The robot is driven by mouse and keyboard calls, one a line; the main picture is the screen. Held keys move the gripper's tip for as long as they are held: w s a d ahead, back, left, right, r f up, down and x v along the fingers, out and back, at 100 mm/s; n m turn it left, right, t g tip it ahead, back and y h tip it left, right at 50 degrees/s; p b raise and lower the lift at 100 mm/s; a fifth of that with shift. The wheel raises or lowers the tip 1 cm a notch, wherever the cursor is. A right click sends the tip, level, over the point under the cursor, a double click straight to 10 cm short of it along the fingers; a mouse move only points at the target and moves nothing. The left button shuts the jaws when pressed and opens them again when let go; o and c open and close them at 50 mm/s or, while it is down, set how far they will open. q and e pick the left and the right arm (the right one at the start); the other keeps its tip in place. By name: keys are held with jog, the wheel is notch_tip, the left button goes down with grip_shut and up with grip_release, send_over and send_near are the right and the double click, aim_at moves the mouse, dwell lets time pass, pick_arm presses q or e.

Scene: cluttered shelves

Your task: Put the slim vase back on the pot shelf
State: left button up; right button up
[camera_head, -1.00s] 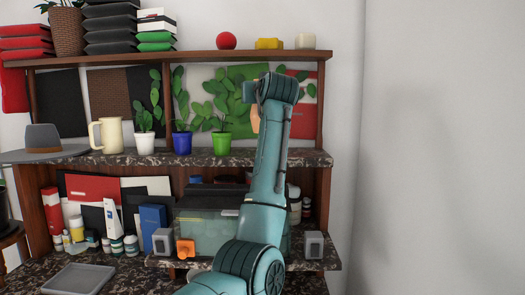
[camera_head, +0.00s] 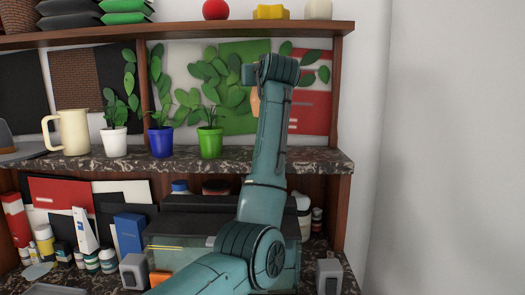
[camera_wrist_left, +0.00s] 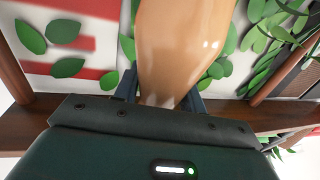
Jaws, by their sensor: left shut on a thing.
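The slim vase is glossy tan-orange. In the head view a strip of the slim vase (camera_head: 255,101) shows at the left edge of my left arm, which hides the rest. In the left wrist view the slim vase (camera_wrist_left: 185,45) rises between the two fingers of my left gripper (camera_wrist_left: 160,97), which is shut on it. The gripper is hidden behind its arm in the head view. The pot shelf (camera_head: 318,160) is the speckled dark middle shelf, and the vase shows above its level. Whether it touches the shelf is hidden. My right gripper is out of view.
On the pot shelf stand a cream pitcher (camera_head: 73,132) and plants in white (camera_head: 115,142), blue (camera_head: 161,142) and green (camera_head: 210,143) pots. The shelf's right end looks clear, up to a wooden side post (camera_head: 337,90). An upper shelf (camera_head: 200,34) runs above.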

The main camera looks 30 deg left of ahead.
pick_arm(q)
notch_tip(320, 180, down, 10)
jog(key=shift+r+p, duration=0.15)
jog(key=shift+p, duration=0.45)
jog(key=o, duration=1.2)
jog(key=shift+f, duration=0.2)
jog(key=shift+o, duration=0.2)
jog(key=shift+d+r, duration=0.1)
jog(key=shift+r, duration=0.1)
jog(key=b+v, duration=0.4)
jog(key=v, duration=0.8)
jog(key=shift+s+f, duration=0.1)
jog(key=shift+f, duration=0.05)
